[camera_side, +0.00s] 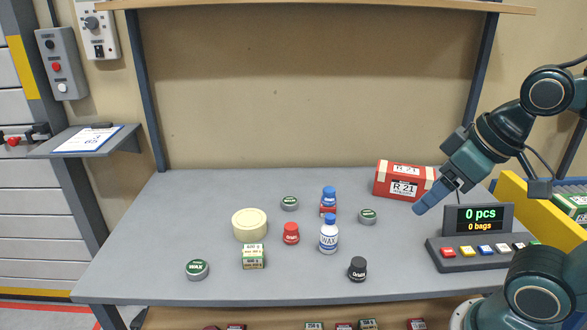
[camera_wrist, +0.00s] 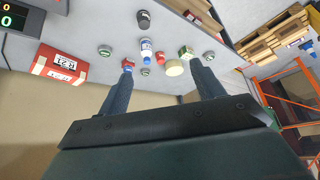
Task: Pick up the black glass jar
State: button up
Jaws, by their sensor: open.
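The black glass jar (camera_side: 357,269) is small, dark and black-capped, with a white-lettered label. It stands upright near the front right of the grey table (camera_side: 290,287) in the side view. In the wrist view the black jar (camera_wrist: 143,20) shows at the top centre. My gripper (camera_side: 420,208) is raised at the right of the table in the side view, well apart from the jar. In the wrist view its two fingers (camera_wrist: 165,80) are spread wide with nothing held between them.
A white bottle with a blue cap (camera_side: 328,235) stands behind and left of the jar. The counter display (camera_side: 478,222) and red box (camera_side: 403,180) stand to the right.

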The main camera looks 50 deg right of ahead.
jog(key=shift+w, duration=0.1)
jog(key=m+g, duration=0.6)
jog(key=m, duration=1.3)
send_over(360, 261)
notch_tip(360, 261, down, 17)
jog(key=shift+f, duration=0.15)
jog(key=shift+f, duration=4.3)
jog(key=shift+f, duration=0.1)
jog(key=shift+f, duration=2.45)
